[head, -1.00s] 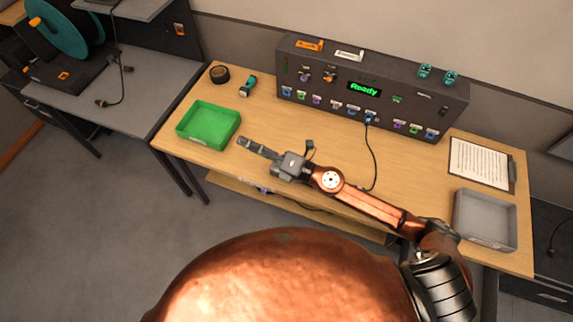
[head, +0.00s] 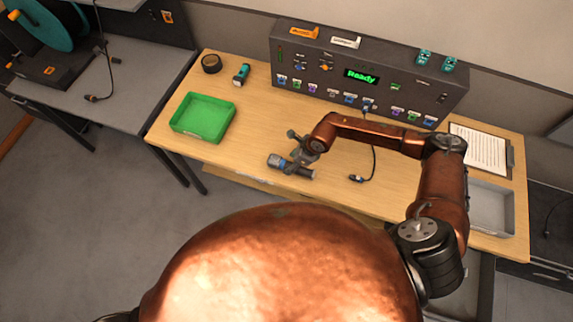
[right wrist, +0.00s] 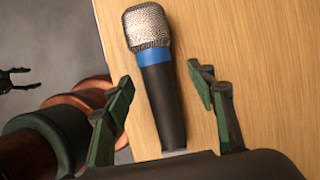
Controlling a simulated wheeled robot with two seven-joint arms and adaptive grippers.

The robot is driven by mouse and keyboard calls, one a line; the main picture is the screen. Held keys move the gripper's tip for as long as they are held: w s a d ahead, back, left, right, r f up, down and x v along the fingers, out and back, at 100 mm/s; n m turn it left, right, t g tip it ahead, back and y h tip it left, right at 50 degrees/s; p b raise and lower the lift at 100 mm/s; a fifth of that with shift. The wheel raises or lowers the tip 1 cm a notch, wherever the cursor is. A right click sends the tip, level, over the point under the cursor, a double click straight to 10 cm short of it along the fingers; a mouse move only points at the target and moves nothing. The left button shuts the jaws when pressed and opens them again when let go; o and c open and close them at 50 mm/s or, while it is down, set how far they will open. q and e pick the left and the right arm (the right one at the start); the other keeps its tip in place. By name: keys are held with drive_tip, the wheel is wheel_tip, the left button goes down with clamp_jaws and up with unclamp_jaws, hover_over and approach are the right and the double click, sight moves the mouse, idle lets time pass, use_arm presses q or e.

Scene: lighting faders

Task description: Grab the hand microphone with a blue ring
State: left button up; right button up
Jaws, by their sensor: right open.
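The hand microphone (head: 307,174) lies on the wooden table near its front edge. In the right wrist view the microphone (right wrist: 161,105) has a silver mesh head, a blue ring and a dark handle. My right gripper (head: 293,163) is just above it in the head view. In the right wrist view the right gripper (right wrist: 168,88) is open, with a finger on either side of the handle and nothing held. My left gripper (right wrist: 22,79) shows small and dark at the left edge of the right wrist view, its fingers apart over the floor.
A green tray (head: 180,126) is left of the microphone. Behind it lie a dark tape roll (head: 211,64) and a teal-and-black handheld item (head: 241,74). The fader console (head: 330,72) stands at the back. A cable plug (head: 356,178) lies to the right, before a grey tray (head: 488,225).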

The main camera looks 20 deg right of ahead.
sight(288, 164)
drive_tip(key=shift+a+x, duration=0.15)
drive_tip(key=shift+x, duration=0.65)
drive_tip(key=shift+a+x, duration=0.15)
drive_tip(key=shift+x, duration=0.6)
drive_tip(key=shift+r, duration=0.1)
clamp_jaws()
